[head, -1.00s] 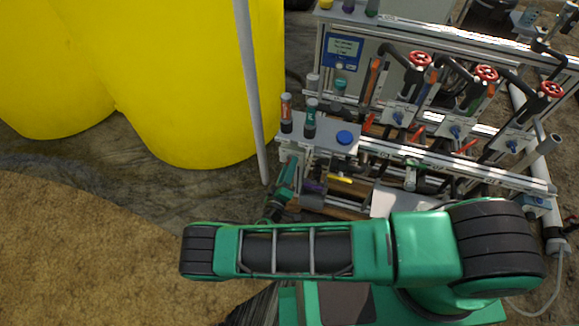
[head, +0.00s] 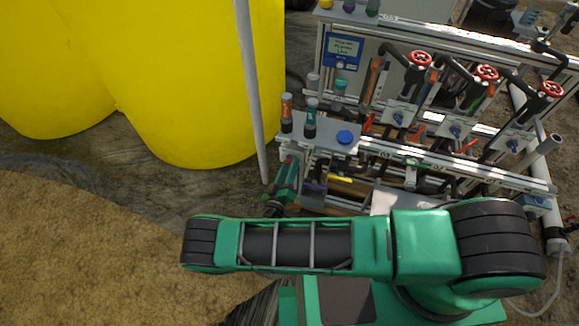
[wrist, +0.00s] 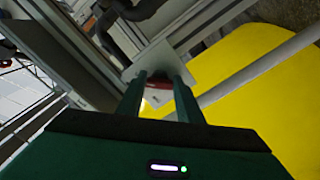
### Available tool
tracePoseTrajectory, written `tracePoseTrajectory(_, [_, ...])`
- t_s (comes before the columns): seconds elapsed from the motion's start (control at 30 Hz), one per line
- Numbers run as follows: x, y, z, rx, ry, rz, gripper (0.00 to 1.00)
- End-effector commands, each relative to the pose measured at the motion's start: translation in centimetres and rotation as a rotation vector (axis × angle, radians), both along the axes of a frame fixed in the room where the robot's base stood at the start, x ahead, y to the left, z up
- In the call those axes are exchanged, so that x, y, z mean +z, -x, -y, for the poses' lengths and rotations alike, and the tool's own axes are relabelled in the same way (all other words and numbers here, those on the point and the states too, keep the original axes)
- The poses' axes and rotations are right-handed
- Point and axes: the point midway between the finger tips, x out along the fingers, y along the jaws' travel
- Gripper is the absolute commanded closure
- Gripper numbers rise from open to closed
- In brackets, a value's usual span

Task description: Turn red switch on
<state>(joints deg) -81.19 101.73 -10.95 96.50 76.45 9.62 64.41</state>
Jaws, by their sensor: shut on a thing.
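The red switch (wrist: 159,86) shows in the wrist view as a small dark red part on a grey plate. It sits between the two fingers of my gripper (wrist: 162,100), which are shut on it. The fingers hide its sides, and I cannot tell its on or off position. In the head view my gripper (head: 290,166) is at the front left end of the skid, beside the lower frame. The switch cannot be clearly made out there.
A grey pole (head: 252,95) stands just left of my gripper, in front of large yellow tanks (head: 200,80). Red valve wheels (head: 486,73) are farther back. Bare ground lies at left.

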Motion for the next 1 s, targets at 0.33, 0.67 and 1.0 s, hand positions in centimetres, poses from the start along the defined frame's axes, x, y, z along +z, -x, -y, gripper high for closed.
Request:
tracePoseTrajectory(0.33, [-0.3, 0.1, 0.1, -0.002, 0.001, -0.007, 0.48])
tracePoseTrajectory(0.67, [-0.2, 2.0, -0.7, 0.001, 0.0, -0.007, 0.48])
tracePoseTrajectory(1.0, [-0.3, 7.9, -2.8, 0.001, 0.0, -0.008, 0.48])
